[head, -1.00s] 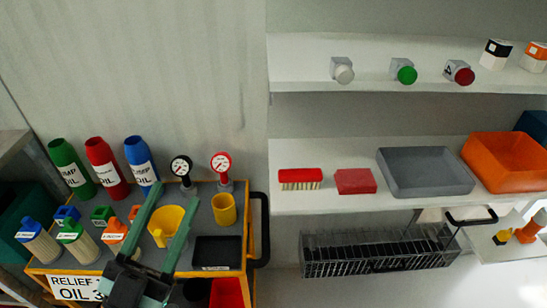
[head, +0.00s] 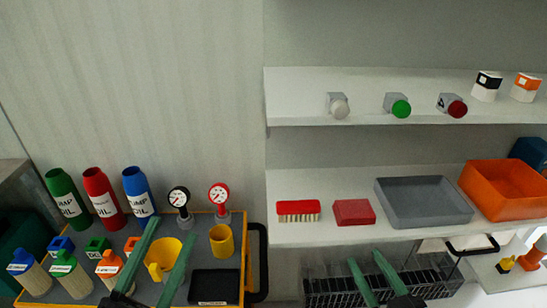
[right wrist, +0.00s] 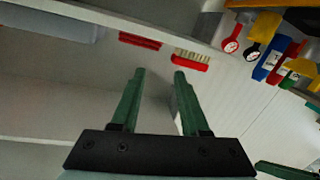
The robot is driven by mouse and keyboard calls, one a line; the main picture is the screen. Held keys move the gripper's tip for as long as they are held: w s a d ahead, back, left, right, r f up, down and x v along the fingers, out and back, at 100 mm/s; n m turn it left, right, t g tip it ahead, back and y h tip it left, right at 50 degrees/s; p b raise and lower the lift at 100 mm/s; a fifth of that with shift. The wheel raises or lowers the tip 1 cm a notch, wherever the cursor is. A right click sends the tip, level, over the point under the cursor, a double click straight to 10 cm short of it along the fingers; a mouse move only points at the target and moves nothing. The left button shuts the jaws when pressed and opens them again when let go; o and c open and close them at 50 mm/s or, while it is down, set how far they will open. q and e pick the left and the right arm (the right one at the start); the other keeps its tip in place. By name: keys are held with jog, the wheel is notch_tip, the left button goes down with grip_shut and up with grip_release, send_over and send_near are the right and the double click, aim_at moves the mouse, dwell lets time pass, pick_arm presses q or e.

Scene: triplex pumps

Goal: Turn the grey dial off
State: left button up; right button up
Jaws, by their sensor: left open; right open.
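The grey dial (head: 339,106) is a round knob on a grey housing at the left of the upper shelf in the head view. A green dial (head: 400,107) and a dark red dial (head: 453,106) sit to its right. My left gripper (head: 170,243) is open and empty over the yellow cart, around or above the yellow funnel. My right gripper (head: 368,266) is open in front of the wire basket, well below the dials. In the right wrist view its two green fingers (right wrist: 159,78) are apart with nothing between them. The dials do not show there.
The lower shelf (head: 300,238) holds a red brush (head: 298,209), a red block (head: 354,212), a grey tray (head: 462,218) and an orange bin (head: 490,212). Bottles, gauges and a funnel crowd the cart (head: 246,235). The wall left of the shelves is clear.

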jog(key=s+a+r+n+t+y+p, duration=0.1)
jog(key=s+a+r+n+t+y, duration=0.2)
jog(key=r, duration=0.4)
jog(key=s+a+r+n+t+y+p, duration=0.1)
jog(key=s+r+n+t+y, duration=0.1)
jog(key=r+y, duration=0.4)
pick_arm(q)
jog(key=w+a+f+n+g+y+p, duration=0.2)
jog(key=w+f+n+g+y+p, duration=0.4)
jog(key=p, duration=0.6)
pick_arm(e)
jog(key=w+d+f+m+g+h, duration=0.2)
jog(key=w+f+m+g+h, duration=0.25)
jog(key=f+h, duration=0.3)
pick_arm(q)
jog(key=s+a+f+n+g+y+p, duration=0.1)
jog(key=s+f+g+y+p, duration=0.2)
jog(key=s+f+g+p, duration=0.4)
jog(key=s+f+p, duration=0.4)
jog(key=shift+s+a+f+n, duration=0.15)
jog(key=shift+a+f+n, duration=0.15)
jog(key=shift+n, duration=0.1)
pick_arm(e)
jog(key=s+d+f+m+g+h, duration=0.1)
jog(key=s+f+m+g+h, duration=0.1)
jog(key=s+f+g, duration=0.6)
jog(key=shift+s+d+f+m, duration=0.35)
jog(key=shift+s+f+m, duration=0.3)
jog(key=shift+s+f, duration=0.25)
